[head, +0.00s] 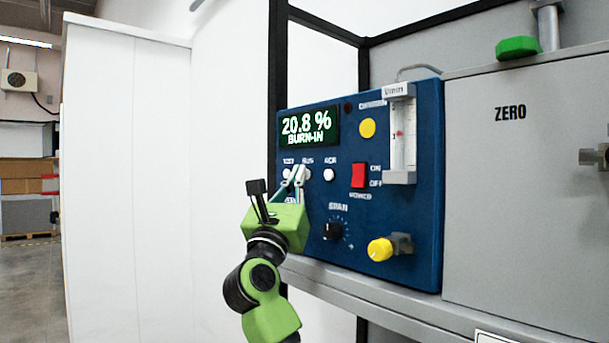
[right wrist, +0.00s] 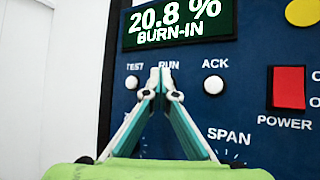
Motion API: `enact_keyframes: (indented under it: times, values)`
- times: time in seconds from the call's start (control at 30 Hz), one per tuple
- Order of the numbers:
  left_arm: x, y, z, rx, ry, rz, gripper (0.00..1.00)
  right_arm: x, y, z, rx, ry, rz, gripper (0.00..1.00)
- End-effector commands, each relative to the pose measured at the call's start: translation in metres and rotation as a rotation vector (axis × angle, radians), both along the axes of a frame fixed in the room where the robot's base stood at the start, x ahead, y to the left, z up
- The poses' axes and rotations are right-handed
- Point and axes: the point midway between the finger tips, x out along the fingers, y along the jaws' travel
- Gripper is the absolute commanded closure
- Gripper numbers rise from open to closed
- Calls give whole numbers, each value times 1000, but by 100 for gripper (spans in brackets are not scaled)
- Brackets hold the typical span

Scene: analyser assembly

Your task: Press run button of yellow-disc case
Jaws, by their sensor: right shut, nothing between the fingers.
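The blue case (head: 415,235) carries a yellow disc (head: 367,128) at its upper middle. Its display (head: 309,127) reads 20.8 % BURN-IN. Below the display is a row of white buttons: TEST (right wrist: 132,82), RUN and ACK (right wrist: 213,85). My right gripper (right wrist: 162,74) is shut and empty, its fingertips in front of the RUN spot just under the RUN label. The fingers largely cover the RUN button; I cannot tell whether they touch it. In the head view the right gripper (head: 299,173) reaches the panel from the lower left. My left gripper is not in view.
The panel also has a red power switch (head: 358,175), a black SPAN knob (head: 333,231), a yellow-capped valve (head: 381,249) and a flow tube (head: 402,135). A grey ZERO case (head: 520,200) stands to the right. A black frame post (head: 277,80) rises behind the blue case's left edge.

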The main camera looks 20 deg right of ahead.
Motion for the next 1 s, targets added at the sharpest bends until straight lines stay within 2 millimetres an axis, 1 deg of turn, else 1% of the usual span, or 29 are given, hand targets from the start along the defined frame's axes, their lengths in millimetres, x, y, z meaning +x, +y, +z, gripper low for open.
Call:
enact_keyframes:
  times: [0.3, 0.63, 1.0]
  values:
    - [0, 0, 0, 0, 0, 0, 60, 0, 0, -1, 2, 1, -1, 100]
    - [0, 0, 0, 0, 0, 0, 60, -5, 14, -1, 2, 1, 0, 100]
    - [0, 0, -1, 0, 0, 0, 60, -6, 17, -1, 1, 1, 0, 100]
